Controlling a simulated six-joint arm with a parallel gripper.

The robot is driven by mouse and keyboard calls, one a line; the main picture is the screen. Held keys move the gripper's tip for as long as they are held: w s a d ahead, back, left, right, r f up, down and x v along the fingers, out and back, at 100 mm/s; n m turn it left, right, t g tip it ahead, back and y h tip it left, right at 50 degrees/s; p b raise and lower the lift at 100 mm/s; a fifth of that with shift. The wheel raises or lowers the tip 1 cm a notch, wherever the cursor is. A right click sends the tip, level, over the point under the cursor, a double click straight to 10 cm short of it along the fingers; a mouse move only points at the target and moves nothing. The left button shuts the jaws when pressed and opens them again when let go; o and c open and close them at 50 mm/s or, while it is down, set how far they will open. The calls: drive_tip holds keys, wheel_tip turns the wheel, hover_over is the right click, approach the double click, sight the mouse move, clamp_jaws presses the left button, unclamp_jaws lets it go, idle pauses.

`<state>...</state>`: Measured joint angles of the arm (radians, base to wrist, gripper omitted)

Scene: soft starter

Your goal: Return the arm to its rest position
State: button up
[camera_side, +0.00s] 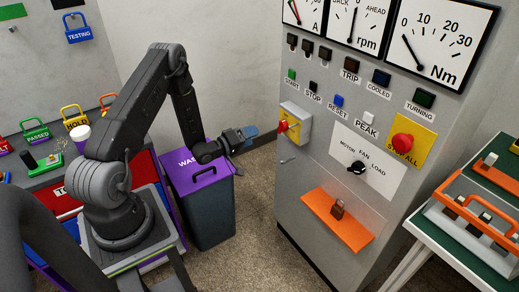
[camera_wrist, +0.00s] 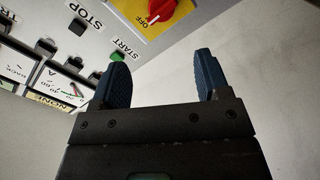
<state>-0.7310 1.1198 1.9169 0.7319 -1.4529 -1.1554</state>
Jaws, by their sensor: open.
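My gripper (camera_side: 246,133) is open and empty, held in free air to the left of the grey control cabinet (camera_side: 322,166). Its blue fingers point toward the cabinet in the side view. In the wrist view my gripper (camera_wrist: 162,78) shows two blue fingers standing apart with nothing between them. Beyond them are the cabinet's START button (camera_wrist: 118,55) and the red rotary switch on its yellow plate (camera_wrist: 160,10). My arm rises from its base and bends down toward the cabinet. A rest position is not marked in either view.
A waste bin with a purple lid (camera_side: 205,205) stands below my gripper. A table with an orange-handled item (camera_side: 485,225) is at right.

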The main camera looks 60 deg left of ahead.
drive_tip(key=w+d+r+m+g+y, duration=0.1)
drive_tip(key=w+d+r+m+g, duration=0.1)
drive_tip(key=r, duration=0.3)
drive_tip(key=w+d+r+m+g+y, duration=0.1)
drive_tip(key=w+r+m, duration=0.1)
drive_tip(key=r, duration=0.4)
drive_tip(key=s+d+r+m+g, duration=0.2)
drive_tip(key=s+d+r+g, duration=0.1)
drive_tip(key=d+r, duration=0.55)
drive_tip(key=s+d+r+m+g, duration=0.2)
drive_tip(key=s+d+r, duration=0.1)
drive_tip(key=s, duration=0.5)
drive_tip(key=s+d+r+m+g+h, duration=0.1)
drive_tip(key=s+d+r+m+g, duration=0.1)
drive_tip(key=s+d, duration=0.3)
drive_tip(key=s+d+r+m+g+h, duration=0.1)
drive_tip(key=s+d+r+m+g, duration=0.1)
drive_tip(key=s, duration=0.9)
drive_tip(key=d+r, duration=0.1)
drive_tip(key=d, duration=0.1)
drive_tip(key=shift+s+d+r, duration=0.35)
drive_tip(key=shift+d+r, duration=0.05)
